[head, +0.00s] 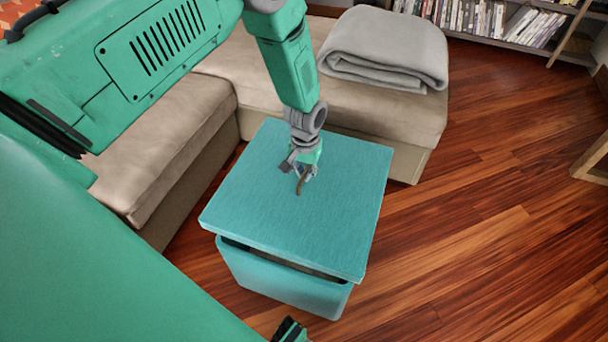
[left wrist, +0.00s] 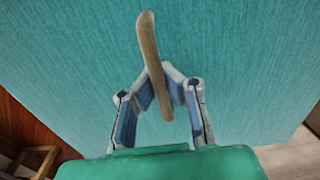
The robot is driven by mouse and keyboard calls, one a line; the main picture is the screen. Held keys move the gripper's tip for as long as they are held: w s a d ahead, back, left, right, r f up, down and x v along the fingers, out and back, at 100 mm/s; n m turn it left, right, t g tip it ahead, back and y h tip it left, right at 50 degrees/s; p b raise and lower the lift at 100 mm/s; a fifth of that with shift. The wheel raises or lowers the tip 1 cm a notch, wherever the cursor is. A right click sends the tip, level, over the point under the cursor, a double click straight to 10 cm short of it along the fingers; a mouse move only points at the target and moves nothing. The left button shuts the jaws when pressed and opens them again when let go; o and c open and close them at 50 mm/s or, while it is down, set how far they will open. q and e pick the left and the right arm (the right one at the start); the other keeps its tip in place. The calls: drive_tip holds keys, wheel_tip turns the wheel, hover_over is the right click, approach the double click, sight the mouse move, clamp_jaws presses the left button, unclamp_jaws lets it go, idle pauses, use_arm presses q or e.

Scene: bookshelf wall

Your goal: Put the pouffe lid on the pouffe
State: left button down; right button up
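The pouffe lid (head: 330,225) is a flat turquoise square slab with a small brown strap handle on top. It lies over the turquoise pouffe (head: 280,283), whose front wall shows below. A dark gap shows between the lid's front edge and the pouffe's rim, and the lid looks slightly offset. I cannot tell whether they touch at the back. My left gripper (head: 301,172) is above the middle of the lid. In the left wrist view, its fingers are closed on the handle (left wrist: 150,50).
A beige sofa (head: 185,135) stands close behind and to the left of the pouffe. A folded grey blanket (head: 385,48) lies on it. A bookshelf (head: 490,22) is at the back right. The wooden floor (head: 490,220) to the right is clear.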

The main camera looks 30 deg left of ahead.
sight(303, 189)
use_arm(q)
drive_tip(key=shift+f+b, duration=0.3)
drive_tip(key=shift+f, duration=0.2)
drive_tip(key=f+b, duration=0.1)
drive_tip(key=f, duration=0.1)
drive_tip(key=a+f+b, duration=0.1)
drive_tip(key=f+b, duration=0.1)
drive_tip(key=shift+f, duration=0.3)
drive_tip(key=shift+d+f+b, duration=0.35)
drive_tip(key=shift+f+b, duration=0.3)
drive_tip(key=shift+b, duration=0.05)
drive_tip(key=shift+a+f, duration=0.1)
drive_tip(key=shift+a, duration=0.2)
drive_tip(key=shift+d, duration=0.35)
drive_tip(key=shift+a+p, duration=0.2)
drive_tip(key=shift+p, duration=0.1)
drive_tip(key=shift+f+b, duration=0.65)
drive_tip(key=shift+f, duration=0.3)
